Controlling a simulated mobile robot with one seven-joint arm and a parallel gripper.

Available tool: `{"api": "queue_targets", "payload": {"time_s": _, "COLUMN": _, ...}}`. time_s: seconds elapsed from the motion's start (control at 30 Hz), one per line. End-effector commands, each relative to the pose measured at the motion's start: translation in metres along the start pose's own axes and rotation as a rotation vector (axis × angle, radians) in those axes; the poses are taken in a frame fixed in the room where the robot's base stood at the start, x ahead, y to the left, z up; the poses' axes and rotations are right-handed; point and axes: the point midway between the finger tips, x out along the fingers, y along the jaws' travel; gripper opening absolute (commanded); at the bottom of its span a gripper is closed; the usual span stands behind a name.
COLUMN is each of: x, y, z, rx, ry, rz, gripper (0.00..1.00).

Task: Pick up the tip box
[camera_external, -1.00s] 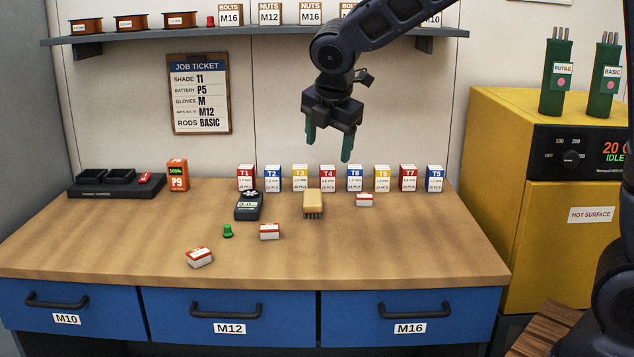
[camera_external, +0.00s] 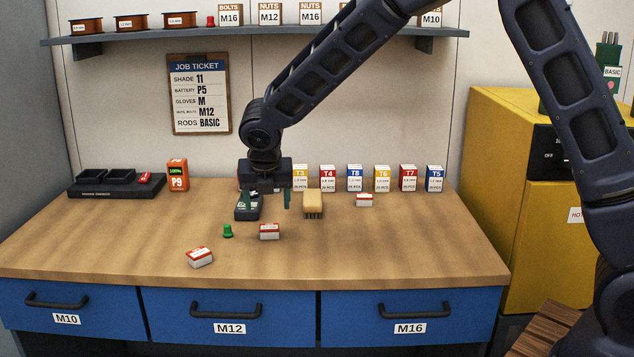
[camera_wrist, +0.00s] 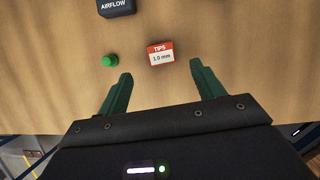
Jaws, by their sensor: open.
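Small red-and-white boxes lie on the bench in the external view: one in the middle (camera_external: 270,232), one at the front left (camera_external: 199,257), one at the back right (camera_external: 364,200). The wrist view shows one tip box (camera_wrist: 161,54), labelled "TIPS 1.0 mm"; from the green piece beside it, it matches the middle one. My gripper (camera_external: 266,200) is open and empty, above the bench near the middle box. In the wrist view, the box lies just beyond the gap between my fingertips (camera_wrist: 160,72), roughly centred.
A green knob-like piece (camera_external: 228,231) lies left of the middle box. An airflow meter (camera_external: 247,208) stands behind, partly covered by my gripper. A brush (camera_external: 313,202) is to the right. Labelled cartons (camera_external: 355,178) line the back. The bench's front right is clear.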

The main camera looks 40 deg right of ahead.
Motion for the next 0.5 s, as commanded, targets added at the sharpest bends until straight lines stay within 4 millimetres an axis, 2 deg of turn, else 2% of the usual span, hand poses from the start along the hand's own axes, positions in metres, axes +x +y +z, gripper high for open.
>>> {"api": "queue_targets", "payload": {"time_s": 0.13, "x": 0.022, "y": 0.000, "z": -0.001, "rx": 0.001, "ry": 0.002, "rz": -0.002, "gripper": 0.67}}
{"api": "queue_targets", "payload": {"time_s": 0.37, "x": 0.035, "y": -0.001, "z": -0.002, "rx": 0.003, "ry": 0.001, "rz": -0.001, "gripper": 0.67}}
{"api": "queue_targets", "payload": {"time_s": 0.5, "x": 0.051, "y": 0.000, "z": -0.006, "rx": 0.001, "ry": 0.002, "rz": -0.001, "gripper": 0.67}}
